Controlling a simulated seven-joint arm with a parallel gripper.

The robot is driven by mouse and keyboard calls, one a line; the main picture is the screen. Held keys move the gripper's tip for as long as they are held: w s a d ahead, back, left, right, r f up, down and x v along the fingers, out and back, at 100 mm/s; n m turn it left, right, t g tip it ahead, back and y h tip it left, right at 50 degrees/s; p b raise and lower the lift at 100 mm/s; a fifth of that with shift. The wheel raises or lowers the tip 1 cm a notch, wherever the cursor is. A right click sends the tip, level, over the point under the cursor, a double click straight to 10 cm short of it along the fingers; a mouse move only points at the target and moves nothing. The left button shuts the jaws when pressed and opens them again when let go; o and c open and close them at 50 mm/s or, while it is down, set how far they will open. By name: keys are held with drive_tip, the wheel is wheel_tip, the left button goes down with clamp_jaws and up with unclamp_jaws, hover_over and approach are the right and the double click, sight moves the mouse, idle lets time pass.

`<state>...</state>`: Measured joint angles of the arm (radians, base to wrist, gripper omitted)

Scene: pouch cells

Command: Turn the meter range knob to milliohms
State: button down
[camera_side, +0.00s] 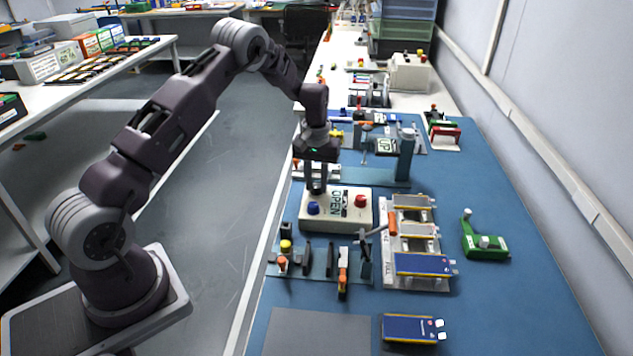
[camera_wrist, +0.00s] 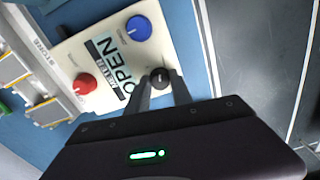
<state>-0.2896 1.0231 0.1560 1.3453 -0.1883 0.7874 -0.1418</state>
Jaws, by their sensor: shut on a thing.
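The meter is a cream box (camera_side: 349,221) with a display reading OPEN, on the blue bench mat in the side view. It also shows in the wrist view (camera_wrist: 68,49), with a red knob (camera_wrist: 84,84), a blue knob (camera_wrist: 139,28) and a small black knob (camera_wrist: 160,75) with a pale mark. My gripper (camera_side: 317,190) points down over the box's far edge. In the wrist view its fingertips (camera_wrist: 161,80) are shut on the black knob, one on each side. The small print by the knobs is too small to read.
A fixture with orange-topped clamps (camera_side: 318,262) stands in front of the meter. A white rack of pouch cells (camera_side: 390,268) is close on its right. A green tool (camera_side: 485,240) lies farther right. A blue-grey stand (camera_side: 405,160) rises behind.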

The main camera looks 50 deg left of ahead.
sight(316, 186)
drive_tip(key=shift+m, duration=1.2)
drive_tip(key=c, duration=1.1)
unclamp_jaws()
wheel_tip(316, 186, up, 7)
drive_tip(key=shift+r, duration=0.1)
